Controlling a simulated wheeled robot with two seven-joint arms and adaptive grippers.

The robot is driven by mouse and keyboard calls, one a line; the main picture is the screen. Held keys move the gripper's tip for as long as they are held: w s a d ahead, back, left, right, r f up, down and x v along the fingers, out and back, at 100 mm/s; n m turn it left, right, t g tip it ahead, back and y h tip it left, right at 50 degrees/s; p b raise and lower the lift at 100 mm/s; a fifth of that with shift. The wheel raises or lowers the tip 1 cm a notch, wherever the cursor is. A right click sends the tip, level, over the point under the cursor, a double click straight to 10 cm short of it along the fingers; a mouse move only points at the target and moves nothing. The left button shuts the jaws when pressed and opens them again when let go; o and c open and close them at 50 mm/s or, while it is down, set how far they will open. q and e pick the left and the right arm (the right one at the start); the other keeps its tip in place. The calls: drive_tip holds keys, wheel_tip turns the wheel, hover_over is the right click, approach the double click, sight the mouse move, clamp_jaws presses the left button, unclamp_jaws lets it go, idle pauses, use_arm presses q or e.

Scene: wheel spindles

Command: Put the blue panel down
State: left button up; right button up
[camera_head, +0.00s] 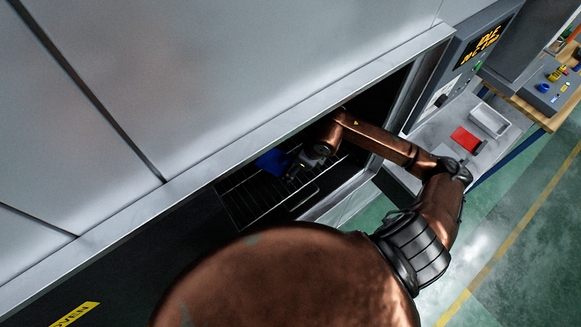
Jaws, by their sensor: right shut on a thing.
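The blue panel (273,161) is inside the dark opening of a large grey oven, above a wire rack (243,200). Only part of it shows, and I cannot tell whether it touches the rack. My right arm reaches into the opening from the right. My right gripper (297,171) is at the right end of the blue panel and is shut on it. Its fingertips are small and in shadow. My left gripper is not in view.
The oven's metal frame (262,113) edges the opening above and right of my arm. A control box with a lit display (487,40) stands at the right. A grey table holds a red piece (466,139) and a white tray (489,120).

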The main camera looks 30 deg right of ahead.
drive_tip(key=shift+w+f, duration=0.75)
wheel_tip(320, 180, down, 3)
drive_tip(key=shift+p, duration=1.05)
drive_tip(key=shift+f, duration=0.1)
drive_tip(key=o, duration=1.2)
drive_tip(key=b+v, duration=0.2)
drive_tip(key=v, duration=1)
drive_tip(key=shift+b, duration=0.3)
